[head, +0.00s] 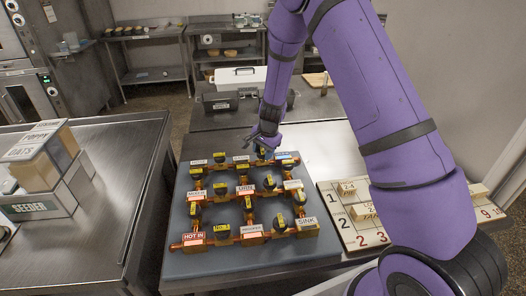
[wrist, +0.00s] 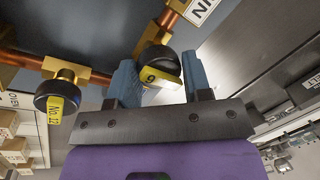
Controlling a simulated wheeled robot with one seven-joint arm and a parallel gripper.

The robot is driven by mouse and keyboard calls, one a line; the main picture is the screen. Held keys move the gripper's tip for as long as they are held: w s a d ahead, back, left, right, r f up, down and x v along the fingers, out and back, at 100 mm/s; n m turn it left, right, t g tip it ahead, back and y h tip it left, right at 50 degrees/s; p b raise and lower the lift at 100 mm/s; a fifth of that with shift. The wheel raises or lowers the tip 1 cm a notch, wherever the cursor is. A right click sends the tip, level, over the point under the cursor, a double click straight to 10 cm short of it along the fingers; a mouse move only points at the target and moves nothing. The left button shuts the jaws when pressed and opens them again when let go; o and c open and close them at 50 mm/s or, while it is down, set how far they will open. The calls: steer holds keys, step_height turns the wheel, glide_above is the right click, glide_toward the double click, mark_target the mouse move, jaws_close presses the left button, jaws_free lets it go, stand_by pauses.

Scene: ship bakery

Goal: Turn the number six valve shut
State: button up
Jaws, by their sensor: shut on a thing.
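A copper pipe board (head: 185,240) with brass fittings, several black valve knobs and yellow number tags lies on the table. My gripper (head: 265,138) reaches down to its back edge, right of the middle. In the wrist view my gripper (wrist: 161,76) has its blue fingers on either side of a black valve knob (wrist: 152,56) and is shut on it. The knob's yellow tag (wrist: 165,76) shows a single digit that looks like a 6 or a 9. In the head view the gripped knob is largely hidden by my gripper.
Another valve, tagged No. 12 (wrist: 56,105), sits left of my gripper in the wrist view. A numbered board with wooden blocks (head: 352,222) lies right of the pipe board. A steel counter (head: 100,190) stands left.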

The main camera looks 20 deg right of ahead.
steer(key=shift+s+d, duration=0.1)
steer(key=o, duration=0.9)
steer(key=shift+r, duration=0.1)
steer(key=v, duration=1)
steer(key=shift+r, duration=0.3)
